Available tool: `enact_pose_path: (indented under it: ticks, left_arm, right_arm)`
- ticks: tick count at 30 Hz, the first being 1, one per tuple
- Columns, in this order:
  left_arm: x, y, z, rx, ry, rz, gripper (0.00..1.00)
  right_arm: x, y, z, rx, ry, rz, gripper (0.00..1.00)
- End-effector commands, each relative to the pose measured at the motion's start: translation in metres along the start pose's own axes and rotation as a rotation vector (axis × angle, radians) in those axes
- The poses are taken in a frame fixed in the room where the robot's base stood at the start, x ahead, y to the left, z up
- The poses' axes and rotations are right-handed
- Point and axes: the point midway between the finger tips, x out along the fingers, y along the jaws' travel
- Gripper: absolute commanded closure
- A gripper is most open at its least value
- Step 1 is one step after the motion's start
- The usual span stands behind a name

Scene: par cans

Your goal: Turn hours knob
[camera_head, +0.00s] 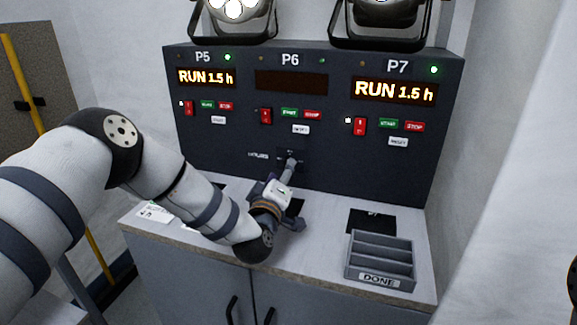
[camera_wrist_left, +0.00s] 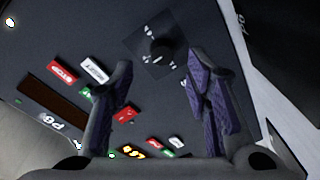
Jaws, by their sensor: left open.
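The hours knob (camera_wrist_left: 160,50) is a small dark knob on a square plate with white marks, seen in the left wrist view. In the head view its plate (camera_head: 289,155) sits low on the dark panel, right of the "HOURS" label (camera_head: 258,155) and under P6. My left gripper (camera_head: 288,172) is in front of the plate and partly hides it. In the left wrist view my left gripper (camera_wrist_left: 160,68) is open, its purple-padded fingers spread either side of the knob's line. The knob lies just beyond the fingertips; I cannot tell whether they touch it.
The P6 display (camera_head: 291,81) is dark; the P5 display (camera_head: 206,77) and P7 display (camera_head: 394,90) read RUN 1.5 h. Red switches and buttons sit above the knob. A grey DONE tray (camera_head: 380,234) stands at the counter's right. Par cans (camera_head: 236,12) are on top.

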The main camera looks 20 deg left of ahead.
Motion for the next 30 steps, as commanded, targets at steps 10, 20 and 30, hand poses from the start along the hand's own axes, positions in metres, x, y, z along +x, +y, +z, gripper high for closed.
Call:
enact_pose_path:
  ticks: [10, 20, 30]
  left_arm:
    - [0.045, -0.003, 0.002, 0.0, -0.002, -0.003, 0.56]
    - [0.045, -0.001, 0.0, 0.0, 0.0, -0.001, 0.83]
    - [0.045, -0.001, 0.0, -0.012, -0.001, -0.002, 1.0]
  right_arm:
    - [0.015, 0.001, 0.01, 0.0, -0.046, 0.002, 0.6]
    - [0.014, 0.0, 0.009, 0.0, -0.043, 0.002, 0.6]
    - [0.015, 0.001, 0.009, 0.0, -0.043, 0.002, 0.6]
